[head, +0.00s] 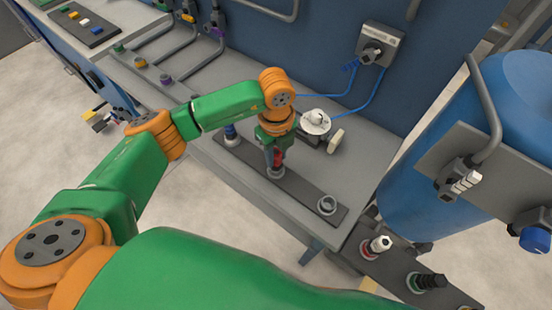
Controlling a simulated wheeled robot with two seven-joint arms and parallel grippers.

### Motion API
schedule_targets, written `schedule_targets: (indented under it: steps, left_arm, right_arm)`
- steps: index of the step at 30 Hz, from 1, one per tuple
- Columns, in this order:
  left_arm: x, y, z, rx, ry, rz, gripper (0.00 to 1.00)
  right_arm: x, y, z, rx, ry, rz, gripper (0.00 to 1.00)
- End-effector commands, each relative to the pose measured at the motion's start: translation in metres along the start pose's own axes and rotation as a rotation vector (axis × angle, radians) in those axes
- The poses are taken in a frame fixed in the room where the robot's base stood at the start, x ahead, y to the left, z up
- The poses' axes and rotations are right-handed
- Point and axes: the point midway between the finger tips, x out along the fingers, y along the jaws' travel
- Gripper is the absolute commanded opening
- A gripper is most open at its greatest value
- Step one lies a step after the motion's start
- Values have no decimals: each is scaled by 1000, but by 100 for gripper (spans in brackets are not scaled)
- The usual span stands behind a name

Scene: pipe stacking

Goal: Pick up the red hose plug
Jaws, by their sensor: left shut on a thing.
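The red hose plug (278,158) stands upright in the middle socket of a dark rail (300,188) on the grey bench. Only a small red part of it shows between the fingers. My left gripper (273,155) reaches down from above and is shut on it. The plug's lower end is at the socket ring, and I cannot tell whether it is still seated. My right gripper is not in view.
A blue plug (231,134) stands at the rail's left end; an empty ring socket (327,204) is at its right end. A white round device (316,122) sits just behind. A blue tank (450,150) stands to the right, with a lower bracket holding a red-ringed fitting (377,245).

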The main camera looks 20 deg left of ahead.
Motion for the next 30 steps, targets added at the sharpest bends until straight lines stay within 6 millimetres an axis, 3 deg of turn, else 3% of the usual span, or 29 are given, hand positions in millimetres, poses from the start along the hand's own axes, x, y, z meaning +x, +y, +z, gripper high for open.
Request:
schedule_targets:
  steps: [15,19,23,30]
  left_arm:
    - [0,0,0,0,0,-1,0]
    - [-8,-1,0,0,-1,-2,0]
    - [-32,-1,0,2,-2,-5,0]
    - [-96,45,-35,7,-9,-8,0]
  right_arm:
    - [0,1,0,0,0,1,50]
    - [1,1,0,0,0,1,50]
    - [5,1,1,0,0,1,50]
    - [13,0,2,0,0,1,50]
